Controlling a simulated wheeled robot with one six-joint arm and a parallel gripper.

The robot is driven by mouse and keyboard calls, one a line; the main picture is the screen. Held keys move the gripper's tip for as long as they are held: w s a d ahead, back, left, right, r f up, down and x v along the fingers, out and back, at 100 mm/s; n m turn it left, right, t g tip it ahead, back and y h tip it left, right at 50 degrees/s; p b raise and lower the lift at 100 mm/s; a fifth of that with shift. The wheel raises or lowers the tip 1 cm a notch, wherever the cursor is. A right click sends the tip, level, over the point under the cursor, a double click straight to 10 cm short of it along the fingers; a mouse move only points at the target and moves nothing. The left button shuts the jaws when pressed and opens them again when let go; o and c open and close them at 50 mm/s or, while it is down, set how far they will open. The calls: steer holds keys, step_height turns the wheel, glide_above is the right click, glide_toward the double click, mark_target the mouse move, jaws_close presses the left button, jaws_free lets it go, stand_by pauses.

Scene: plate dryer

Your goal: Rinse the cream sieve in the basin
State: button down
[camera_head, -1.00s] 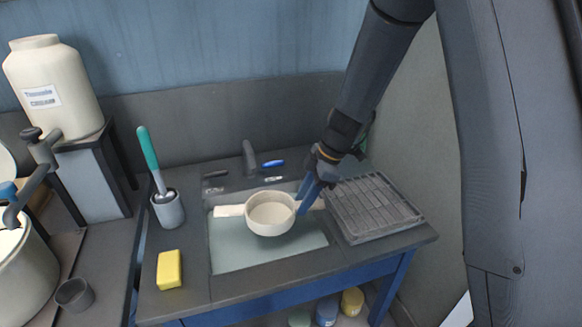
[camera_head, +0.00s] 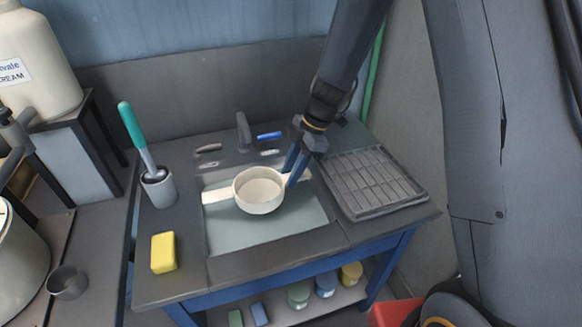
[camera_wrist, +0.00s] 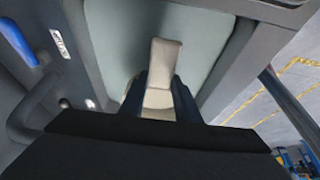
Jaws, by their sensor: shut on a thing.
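In the wrist view the sieve's far handle (camera_wrist: 166,58) shows between the dark fingers, over the pale basin floor. Whether the sieve touches the basin or water is not clear. The tap has a blue lever (camera_head: 270,136) and a red-brown lever (camera_head: 208,148); no water stream shows.
A slatted drying rack (camera_head: 372,183) lies right of the basin. A yellow sponge (camera_head: 163,252) and a cup (camera_head: 159,188) holding a green-handled brush (camera_head: 133,127) stand to the left. A large cream container (camera_head: 35,62) stands at the back left.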

step_height(320, 180, down, 3)
steer(key=shift+r+b, duration=0.15)
steer(key=shift+b, duration=0.4)
step_height(320, 180, down, 9)
steer(key=b, duration=1)
steer(key=shift+f, duration=0.2)
